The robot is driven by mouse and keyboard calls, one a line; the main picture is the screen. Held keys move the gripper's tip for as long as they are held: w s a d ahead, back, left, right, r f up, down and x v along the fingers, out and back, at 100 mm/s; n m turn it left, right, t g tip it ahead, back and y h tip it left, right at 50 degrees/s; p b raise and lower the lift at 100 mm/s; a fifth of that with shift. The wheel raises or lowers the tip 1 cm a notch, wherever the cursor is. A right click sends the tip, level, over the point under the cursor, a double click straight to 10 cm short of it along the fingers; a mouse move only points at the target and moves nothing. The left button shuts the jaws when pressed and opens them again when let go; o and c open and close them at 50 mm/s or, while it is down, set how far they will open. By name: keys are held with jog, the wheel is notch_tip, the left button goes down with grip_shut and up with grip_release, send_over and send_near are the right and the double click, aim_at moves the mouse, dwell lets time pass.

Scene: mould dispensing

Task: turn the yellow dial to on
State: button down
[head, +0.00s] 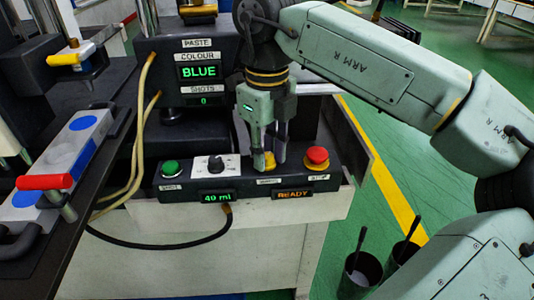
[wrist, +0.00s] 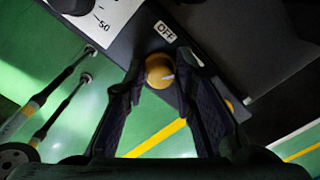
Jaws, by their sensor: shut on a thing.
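The yellow dial (head: 269,161) is on the black control panel (head: 240,187), between the volume knob and the red button. My gripper (head: 268,157) points down over the panel, with its fingers shut on the yellow dial, one on each side. In the wrist view the dial (wrist: 157,67) sits between the dark fingertips. A white mark on the dial points right in that view. An OFF label (wrist: 165,31) shows on the panel beside the dial. The ON label cannot be made out. The READY display (head: 294,195) is lit orange.
A red button (head: 317,156) stands close right of my gripper. A black knob (head: 216,164) and green button (head: 172,168) are to the left. The BLUE display unit (head: 198,73) rises behind, with hoses (head: 140,130) beside it. Dark cups (head: 360,272) stand lower right.

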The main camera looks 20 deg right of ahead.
dwell(0.3)
jog(key=c, duration=1.3)
grip_release()
